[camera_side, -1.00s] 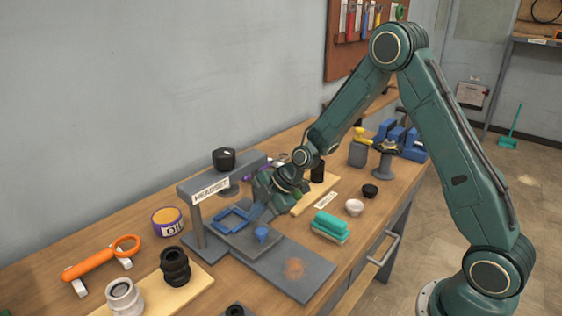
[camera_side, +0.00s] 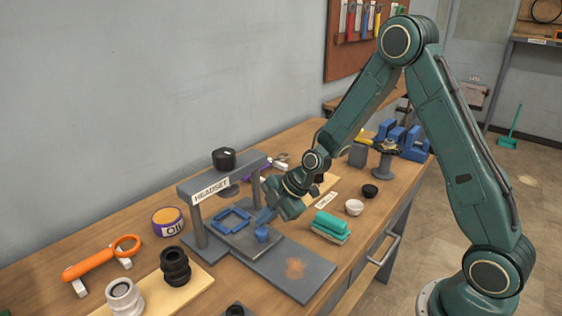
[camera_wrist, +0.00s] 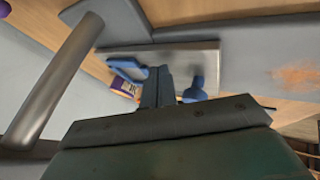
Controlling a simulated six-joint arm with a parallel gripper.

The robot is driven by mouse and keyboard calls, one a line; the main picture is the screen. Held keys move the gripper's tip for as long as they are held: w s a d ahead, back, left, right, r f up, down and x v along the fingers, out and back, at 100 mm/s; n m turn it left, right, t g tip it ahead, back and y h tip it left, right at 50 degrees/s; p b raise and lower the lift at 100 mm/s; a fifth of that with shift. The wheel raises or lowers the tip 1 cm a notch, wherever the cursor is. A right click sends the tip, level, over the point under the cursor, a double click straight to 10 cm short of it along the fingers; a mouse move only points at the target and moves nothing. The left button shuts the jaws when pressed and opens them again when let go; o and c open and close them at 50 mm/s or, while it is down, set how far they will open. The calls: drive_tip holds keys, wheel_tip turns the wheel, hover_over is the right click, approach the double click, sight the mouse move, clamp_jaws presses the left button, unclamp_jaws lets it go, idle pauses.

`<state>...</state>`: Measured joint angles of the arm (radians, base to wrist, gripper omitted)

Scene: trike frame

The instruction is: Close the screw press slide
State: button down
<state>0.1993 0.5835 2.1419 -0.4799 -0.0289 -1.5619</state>
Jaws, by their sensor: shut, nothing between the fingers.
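The screw press stands on the bench, a grey frame labelled HEADSET (camera_side: 210,190) with a dark knob (camera_side: 224,158) on top. Its slide (camera_side: 245,246) is a grey plate carrying a blue square frame (camera_side: 232,221) and a blue handle knob (camera_side: 262,235). The slide sticks out from under the press onto the grey base (camera_side: 305,268). My gripper (camera_side: 267,217) is shut and empty, low over the slide beside the knob. In the wrist view my shut fingers (camera_wrist: 158,85) lie between the blue frame (camera_wrist: 128,78) and the knob (camera_wrist: 195,92); contact with the knob cannot be told.
A green block brush (camera_side: 330,225), a white cup (camera_side: 354,207) and a black cup (camera_side: 370,191) stand right of the press. A purple and orange tin (camera_side: 167,221) and an orange-handled tool (camera_side: 100,259) lie to the left. The front of the base, with a rusty patch, is clear.

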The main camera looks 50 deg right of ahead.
drive_tip(key=v, duration=1)
drive_tip(key=shift+s, duration=0.4)
drive_tip(key=s+r+m+h, duration=0.2)
drive_tip(key=s+r+m, duration=0.5)
drive_tip(key=s, duration=0.4)
drive_tip(key=s+r+m+h, duration=0.2)
drive_tip(key=s+r+m, duration=0.5)
drive_tip(key=s, duration=0.5)
drive_tip(key=a+m, duration=0.1)
drive_tip(key=m, duration=0.1)
drive_tip(key=shift+s+m+h, duration=0.3)
drive_tip(key=shift+m, duration=0.1)
